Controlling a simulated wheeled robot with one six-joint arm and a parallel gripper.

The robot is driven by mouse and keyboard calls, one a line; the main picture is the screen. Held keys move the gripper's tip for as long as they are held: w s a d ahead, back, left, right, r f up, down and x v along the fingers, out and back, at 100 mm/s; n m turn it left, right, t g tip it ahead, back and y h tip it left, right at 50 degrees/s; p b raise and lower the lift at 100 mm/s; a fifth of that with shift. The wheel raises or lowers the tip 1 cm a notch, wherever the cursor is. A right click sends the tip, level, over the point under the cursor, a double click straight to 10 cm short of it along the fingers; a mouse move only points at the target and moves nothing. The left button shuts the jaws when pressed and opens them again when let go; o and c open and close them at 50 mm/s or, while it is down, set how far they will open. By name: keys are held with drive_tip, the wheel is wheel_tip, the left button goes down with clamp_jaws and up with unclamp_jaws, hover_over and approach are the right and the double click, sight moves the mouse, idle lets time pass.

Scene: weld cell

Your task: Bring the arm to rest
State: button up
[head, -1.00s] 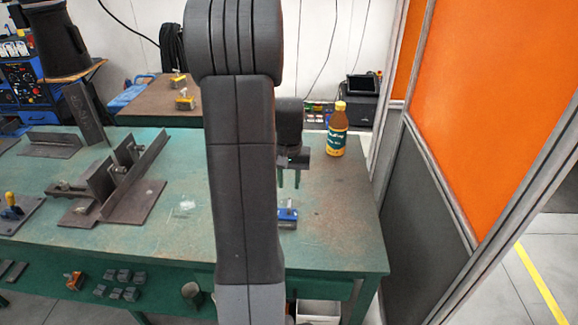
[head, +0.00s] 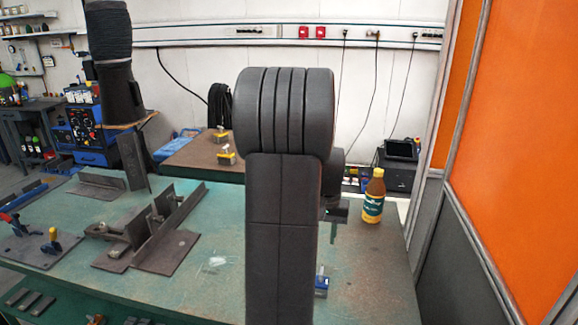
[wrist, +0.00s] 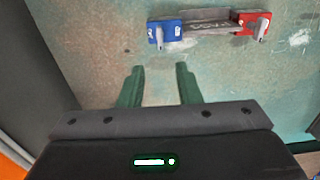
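My arm (head: 283,235) stands upright in the middle of the head view and hides part of the workbench. My gripper (wrist: 160,78) shows two green fingers in the wrist view, spread apart with nothing between them. It is over the bare green tabletop, on the near side of a blue clamp block (wrist: 166,31). In the head view the gripper (head: 333,234) is partly hidden behind my arm, above the bench's right part.
The green bench (head: 372,290) carries a brown bottle (head: 373,196) at right and a steel angle fixture (head: 160,230) at left. In the wrist view, a metal piece (wrist: 205,22) lies between the blue block and a red block (wrist: 254,22). Orange panels (head: 530,130) stand at right.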

wheel_tip(320, 180, down, 12)
drive_tip(key=shift+f+p, duration=0.1)
drive_tip(key=shift+p, duration=0.25)
idle(0.4)
wheel_tip(320, 180, up, 13)
wheel_tip(320, 180, down, 13)
drive_tip(key=shift+f, duration=0.1)
drive_tip(key=shift+r+n+p, duration=0.2)
drive_tip(key=shift+n+p, duration=0.45)
drive_tip(key=shift+n, duration=0.45)
drive_tip(key=n+p, duration=0.3)
drive_tip(key=n, duration=0.2)
drive_tip(key=shift+r, duration=0.1)
wheel_tip(320, 180, up, 14)
drive_tip(key=b, duration=0.1)
drive_tip(key=shift+f+b, duration=0.25)
drive_tip(key=shift+b, duration=0.15)
